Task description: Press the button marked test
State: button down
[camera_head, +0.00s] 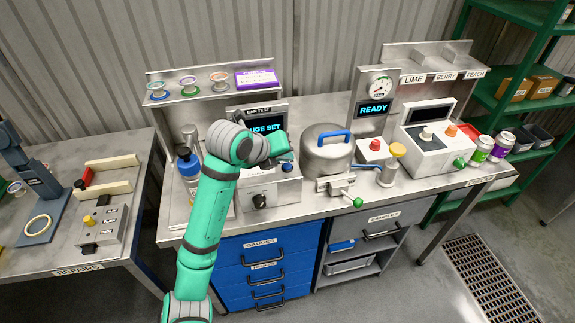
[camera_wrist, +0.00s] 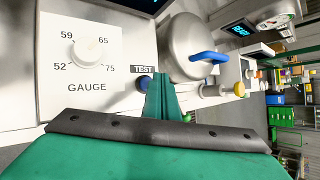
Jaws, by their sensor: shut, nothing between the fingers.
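The can test unit (camera_head: 285,186) stands on the bench with a screen (camera_head: 270,124) partly hidden by my arm; "UGE SET" shows on it. In the wrist view a label reading TEST (camera_wrist: 143,69) is on the panel, with a dark blue round button (camera_wrist: 144,83) just beside it. The button also shows in the head view (camera_head: 287,167). My gripper (camera_wrist: 161,82) is shut and empty, its green fingertips close beside the button and overlapping its right edge in the picture. I cannot tell whether they touch it. In the head view my gripper (camera_head: 281,155) is above the unit.
A white GAUGE dial (camera_wrist: 89,50) with several numbers is on the same panel. A metal pot (camera_head: 327,152) with a blue handle stands just right of the unit.

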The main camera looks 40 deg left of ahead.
aim_at(285, 168)
jog(key=shift+r, duration=2.55)
